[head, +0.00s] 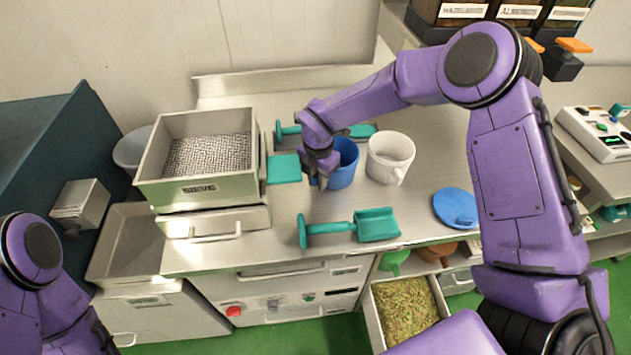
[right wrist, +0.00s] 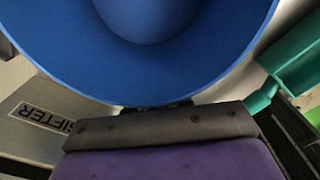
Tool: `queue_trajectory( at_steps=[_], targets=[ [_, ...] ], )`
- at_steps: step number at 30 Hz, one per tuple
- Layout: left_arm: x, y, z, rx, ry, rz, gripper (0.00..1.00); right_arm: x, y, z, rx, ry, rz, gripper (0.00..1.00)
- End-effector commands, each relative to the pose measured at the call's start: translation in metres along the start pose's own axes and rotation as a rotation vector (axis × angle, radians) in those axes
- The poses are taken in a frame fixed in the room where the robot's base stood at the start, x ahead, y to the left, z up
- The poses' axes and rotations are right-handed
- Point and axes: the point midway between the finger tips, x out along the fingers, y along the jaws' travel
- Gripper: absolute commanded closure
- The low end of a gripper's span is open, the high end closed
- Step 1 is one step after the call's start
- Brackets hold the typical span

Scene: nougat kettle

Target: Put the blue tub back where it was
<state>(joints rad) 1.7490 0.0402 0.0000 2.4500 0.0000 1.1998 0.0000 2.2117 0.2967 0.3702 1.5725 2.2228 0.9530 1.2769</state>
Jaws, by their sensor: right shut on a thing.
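The blue tub (head: 343,165) stands on the steel counter, just left of a white jug. My right gripper (head: 322,182) is shut on the tub's left side; the fingertips are partly hidden. In the right wrist view the tub (right wrist: 150,70) fills the upper part of the picture, its inside dark blue and no contents clearly seen. One dark finger pad (right wrist: 165,128) lies against its wall. Whether the tub touches the counter I cannot tell. My left gripper is out of the picture; only part of that arm shows at the lower left.
The sifter box (head: 200,180) stands left of the tub. The white jug (head: 390,157) is close on the right. A teal scoop (head: 375,225) lies in front, another behind. A blue lid (head: 455,207) lies at the right. An open drawer (head: 408,305) of green pieces is below.

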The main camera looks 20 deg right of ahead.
Motion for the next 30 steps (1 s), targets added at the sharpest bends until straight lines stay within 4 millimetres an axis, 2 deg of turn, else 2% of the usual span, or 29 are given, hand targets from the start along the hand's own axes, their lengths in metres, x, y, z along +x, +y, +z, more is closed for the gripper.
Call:
queue_trajectory(
  at_steps=[2,3,5,6,14,17,20,27,30],
  targets=[
    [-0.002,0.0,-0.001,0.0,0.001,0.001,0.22,-0.003,0.0,0.0,0.0,0.0,0.001,1.0],
    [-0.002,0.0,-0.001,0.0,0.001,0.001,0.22,-0.002,0.0,0.0,0.0,0.0,0.0,0.77],
    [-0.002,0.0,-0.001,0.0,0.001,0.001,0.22,-0.002,0.0,0.0,0.001,0.0,0.0,0.57],
    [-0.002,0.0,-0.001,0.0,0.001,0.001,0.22,-0.002,0.0,0.0,0.001,0.0,0.0,0.54],
    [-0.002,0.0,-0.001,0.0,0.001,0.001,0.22,-0.003,-0.001,0.001,0.003,0.0,0.001,0.54],
    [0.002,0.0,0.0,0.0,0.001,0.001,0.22,-0.012,0.0,0.002,0.003,0.0,0.005,0.54],
    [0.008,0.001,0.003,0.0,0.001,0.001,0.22,-0.032,0.0,0.002,0.003,-0.002,0.006,0.54],
    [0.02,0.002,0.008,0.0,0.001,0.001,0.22,-0.093,-0.001,0.001,0.003,0.0,0.005,0.54],
    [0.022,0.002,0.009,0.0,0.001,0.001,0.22,-0.11,-0.001,0.002,0.003,-0.002,0.004,0.54]
  ],
)
